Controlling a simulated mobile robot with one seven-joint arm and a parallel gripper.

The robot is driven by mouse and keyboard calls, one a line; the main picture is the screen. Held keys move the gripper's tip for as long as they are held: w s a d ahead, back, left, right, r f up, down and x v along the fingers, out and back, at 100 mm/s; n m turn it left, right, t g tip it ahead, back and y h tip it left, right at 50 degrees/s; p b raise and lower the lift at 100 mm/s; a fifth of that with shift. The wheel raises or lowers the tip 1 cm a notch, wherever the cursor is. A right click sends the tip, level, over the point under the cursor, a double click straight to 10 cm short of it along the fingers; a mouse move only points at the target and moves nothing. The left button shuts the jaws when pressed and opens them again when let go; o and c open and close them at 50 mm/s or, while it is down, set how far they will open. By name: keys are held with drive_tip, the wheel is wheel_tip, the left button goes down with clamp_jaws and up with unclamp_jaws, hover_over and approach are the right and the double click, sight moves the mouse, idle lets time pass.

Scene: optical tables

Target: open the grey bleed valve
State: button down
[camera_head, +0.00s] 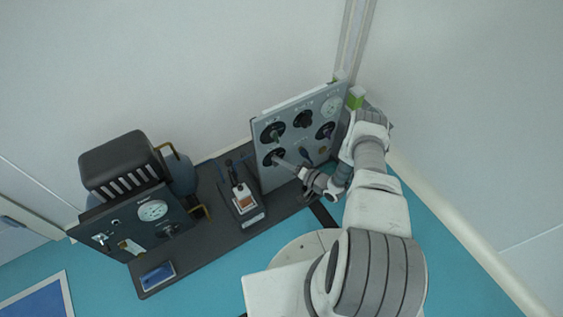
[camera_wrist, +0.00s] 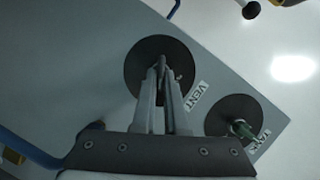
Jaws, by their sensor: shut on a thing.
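The grey valve handle (camera_wrist: 162,63) stands on a round black disc labelled VENT in the wrist view. In the head view its black disc (camera_head: 268,158) is at the lower left of the upright grey panel (camera_head: 292,178). My gripper (camera_wrist: 162,75) reaches the handle with its two long fingers, one on each side of it, and is shut on it. In the head view my gripper (camera_head: 279,160) comes to the panel from the right. The fingers hide part of the handle, so its exact angle is hard to read.
A second black disc (camera_wrist: 232,118) with a green handle lies close by in the wrist view. A small device (camera_head: 243,198) and a dark gauge unit (camera_head: 135,222) stand left on the dark bench (camera_head: 190,258).

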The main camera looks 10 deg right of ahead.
drive_tip(key=m, duration=0.1)
drive_tip(key=m+t+y, duration=0.1)
drive_tip(key=m, duration=0.2)
drive_tip(key=shift+f+m+y, duration=0.3)
drive_tip(key=shift+m+y, duration=0.1)
idle(0.5)
drive_tip(key=c, duration=1)
unclamp_jaws()
drive_tip(key=shift+o, duration=0.2)
wheel_tip(320, 180, up, 4)
drive_tip(key=shift+w+r+p, duration=0.15)
drive_tip(key=shift+r+p, duration=0.05)
drive_tip(key=shift+p, duration=1.05)
drive_tip(key=s+d+r+p, duration=0.3)
drive_tip(key=s+d+r, duration=0.3)
drive_tip(key=d, duration=0.4)
drive_tip(key=shift+s+r, duration=0.2)
drive_tip(key=shift+r, duration=0.1)
